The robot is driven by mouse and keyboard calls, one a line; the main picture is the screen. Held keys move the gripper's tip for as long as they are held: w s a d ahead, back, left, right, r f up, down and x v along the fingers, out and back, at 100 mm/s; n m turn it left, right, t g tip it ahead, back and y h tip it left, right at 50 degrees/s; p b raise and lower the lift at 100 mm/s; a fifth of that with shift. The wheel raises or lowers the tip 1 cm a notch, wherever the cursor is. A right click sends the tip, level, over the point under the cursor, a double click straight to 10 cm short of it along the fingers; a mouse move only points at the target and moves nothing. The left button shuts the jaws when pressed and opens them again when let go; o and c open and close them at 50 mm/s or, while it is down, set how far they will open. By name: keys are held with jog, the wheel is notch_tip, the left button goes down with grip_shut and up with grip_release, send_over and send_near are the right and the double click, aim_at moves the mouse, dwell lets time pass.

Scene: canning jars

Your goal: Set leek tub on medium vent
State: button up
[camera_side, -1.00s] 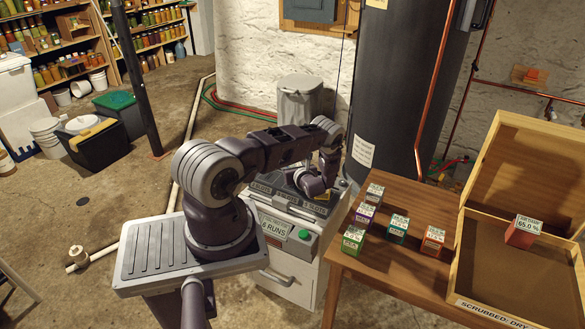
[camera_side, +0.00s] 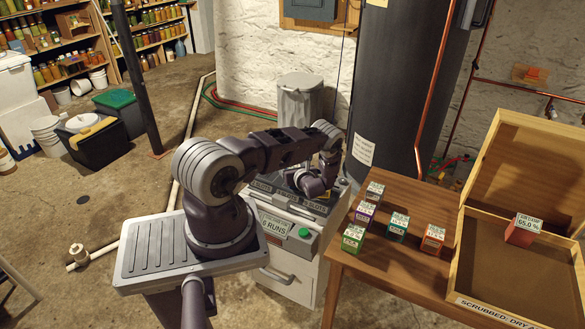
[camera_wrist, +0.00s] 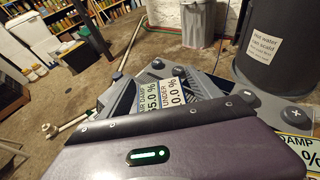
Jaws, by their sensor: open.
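My gripper (camera_side: 316,187) is over the top of the grey-and-white machine (camera_side: 290,245), jaws open. I see nothing held, though the fingertips are small and partly hidden by my arm. Several small labelled tubs stand on the wooden table: green (camera_side: 353,239), purple (camera_side: 363,213), grey (camera_side: 374,192), teal (camera_side: 398,227) and orange (camera_side: 432,238). Their names are too small to read, so I cannot tell which is leek. I cannot pick out the medium vent.
An open wooden box (camera_side: 482,303), its front marked "SCRUBBED: DRY A…", stands on the table's right with a red tub (camera_side: 523,230) marked "65.0 %". A dark tank (camera_side: 405,90) and a bin (camera_side: 300,98) stand behind. The table's front (camera_side: 385,280) is clear.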

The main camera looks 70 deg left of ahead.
jog(key=shift+r, duration=0.1)
jog(key=shift+r, duration=0.35)
jog(key=v, duration=1.2)
jog(key=d+r+n+g+h, duration=0.15)
jog(key=d+r+n, duration=0.5)
jog(key=r, duration=0.65)
jog(key=d+r+n+g+h, duration=0.1)
jog(key=d+r+n+h, duration=0.2)
jog(key=d+r+n, duration=0.75)
jog(key=s+d+r+t+h, duration=0.2)
jog(key=s+d+r+h, duration=0.1)
jog(key=d, duration=0.5)
jog(key=s+d+r+t+h, duration=0.3)
jog(key=s+d+r, duration=0.2)
jog(key=d+r, duration=0.3)
jog(key=s+d+r+n+t+h, duration=0.1)
jog(key=s+d+r+t+h, duration=0.2)
jog(key=s+d+r, duration=0.2)
jog(key=d, duration=0.3)
jog(key=shift+d+r, duration=0.2)
jog(key=shift+d, duration=0.2)
jog(key=shift+w+h, duration=0.1)
jog(key=shift+h, duration=0.15)
